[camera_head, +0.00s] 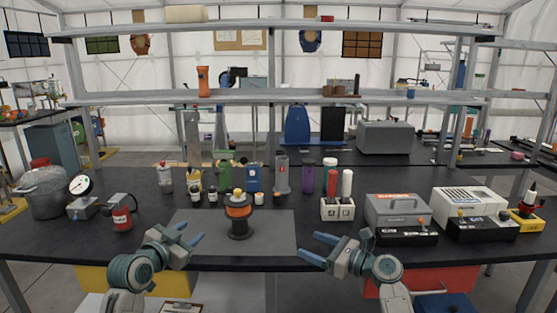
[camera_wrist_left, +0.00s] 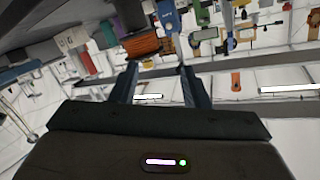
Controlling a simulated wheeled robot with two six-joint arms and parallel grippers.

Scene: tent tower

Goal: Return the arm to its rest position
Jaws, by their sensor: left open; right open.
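My left gripper (camera_head: 189,236) is open and empty in the head view. It is above the front left part of the grey mat, left of the orange and black tower. My right gripper (camera_head: 314,248) is open and empty, near the table's front edge right of the mat. In the left wrist view the two blue fingers of my left gripper (camera_wrist_left: 156,88) are spread with nothing between them. The orange and black tower (camera_head: 238,212) stands upright on the grey mat (camera_head: 275,235), apart from both grippers. It also shows, tilted, in the left wrist view (camera_wrist_left: 141,46).
The black table (camera_head: 460,258) holds a pot (camera_head: 45,192) and a red canister (camera_head: 121,215) at left. Bottles stand behind the mat. A block with red-and-white handles (camera_head: 337,208) and grey boxes (camera_head: 398,212) are at right. A shelf (camera_head: 270,96) spans above.

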